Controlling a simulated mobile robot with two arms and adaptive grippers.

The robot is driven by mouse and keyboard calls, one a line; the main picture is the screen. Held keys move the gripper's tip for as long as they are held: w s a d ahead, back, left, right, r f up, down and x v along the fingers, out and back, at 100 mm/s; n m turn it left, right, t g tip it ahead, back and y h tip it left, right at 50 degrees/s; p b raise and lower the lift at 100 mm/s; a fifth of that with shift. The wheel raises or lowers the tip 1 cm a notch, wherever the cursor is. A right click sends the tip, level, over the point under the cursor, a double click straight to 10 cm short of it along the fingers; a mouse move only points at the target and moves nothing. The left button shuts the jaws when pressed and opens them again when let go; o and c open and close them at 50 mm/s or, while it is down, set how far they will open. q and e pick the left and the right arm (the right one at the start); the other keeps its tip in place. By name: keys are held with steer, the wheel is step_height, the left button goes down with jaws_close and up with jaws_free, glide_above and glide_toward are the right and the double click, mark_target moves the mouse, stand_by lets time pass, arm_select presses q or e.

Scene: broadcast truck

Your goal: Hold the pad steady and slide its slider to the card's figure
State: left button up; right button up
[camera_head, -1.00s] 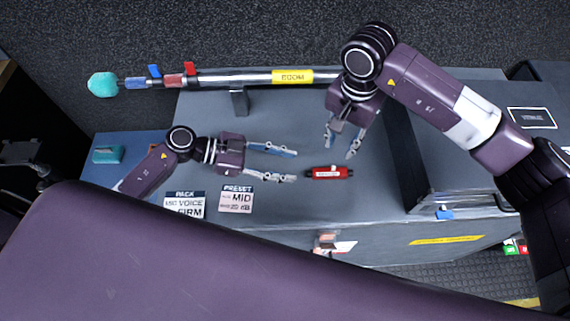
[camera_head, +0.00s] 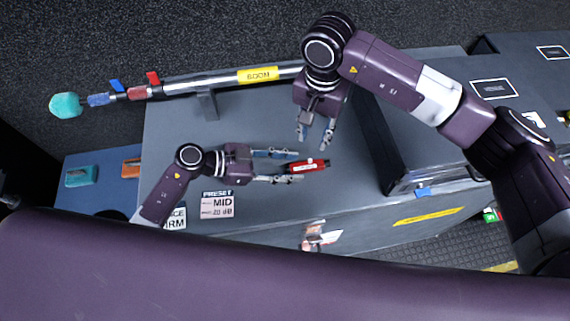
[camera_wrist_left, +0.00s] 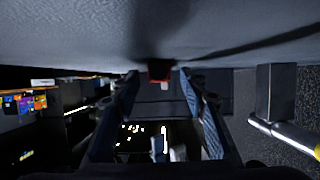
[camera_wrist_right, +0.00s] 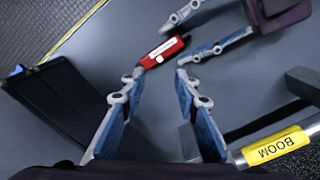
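The small red pad (camera_head: 309,166) with a white label lies on the grey case top; it also shows in the right wrist view (camera_wrist_right: 163,50) and as a dark red end in the left wrist view (camera_wrist_left: 159,70). Its slider is too small to make out. My left gripper (camera_head: 297,166) is open, its fingertips either side of the pad's left end, apparently not closed on it. My right gripper (camera_head: 314,143) is open and empty, just behind the pad, fingers pointing towards it. The PRESET card (camera_head: 217,204) lies left of the pad and reads MID, with smaller text "20 dB".
A second card (camera_head: 175,217) is partly hidden by my left arm. A boom pole (camera_head: 220,82) on a stand runs along the back. A dark raised panel (camera_head: 381,140) stands right of the pad. A blue surface (camera_head: 100,190) with coloured blocks is at left.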

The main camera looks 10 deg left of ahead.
mark_target(311, 159)
arm_select(q)
jaws_close()
arm_select(e)
steer(key=shift+w+d+m+g+y, duration=0.1)
steer(key=shift+d+m+g+y, duration=0.3)
steer(key=shift+m, duration=0.7)
steer(key=shift+c, duration=0.6)
steer(key=w+d+r+m+y, duration=0.1)
steer(key=d+r+m+y, duration=0.2)
steer(key=m, duration=0.5)
steer(key=shift+g, duration=0.3)
steer(key=x, duration=0.8)
steer(key=d+x, duration=0.1)
steer(key=x, duration=0.3)
steer(key=shift+w+f, duration=0.3)
steer(key=shift+f, duration=0.25)
steer(key=shift+c, duration=0.2)
jaws_close()
